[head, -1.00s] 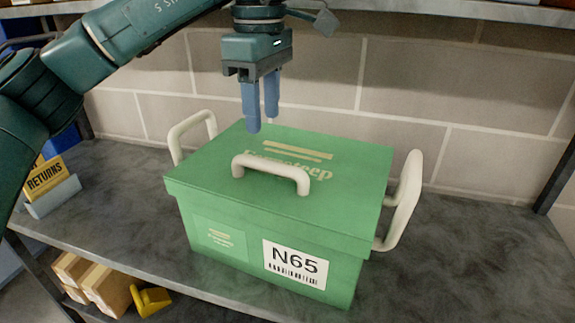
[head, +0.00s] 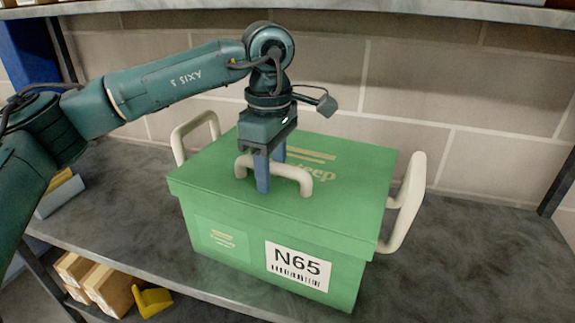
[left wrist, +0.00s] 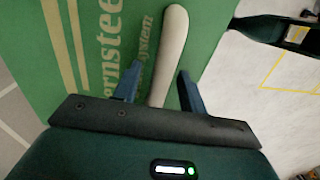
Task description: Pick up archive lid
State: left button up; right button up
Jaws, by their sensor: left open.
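The archive lid (head: 345,178) is green and sits flat on a green box (head: 215,222) with an N65 label. A cream bar handle (head: 301,178) stands on top of the lid. My left gripper (head: 268,180) points down with its blue fingers on either side of the handle. In the left wrist view, the handle (left wrist: 171,52) runs between the two fingers of the open gripper (left wrist: 157,90), with gaps at both sides. The lid's printed lettering shows beside it. My right gripper is not in view.
The box stands on a dark grey shelf (head: 470,255) before a block wall. Cream side handles (head: 404,205) stick out at its ends. Another shelf (head: 430,8) runs above. Cartons (head: 100,283) and a yellow item (head: 152,300) sit below. Shelf space at right is clear.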

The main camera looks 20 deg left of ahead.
pick_arm(q)
grip_shut()
dwell(0.3)
jog(key=shift+r, duration=0.1)
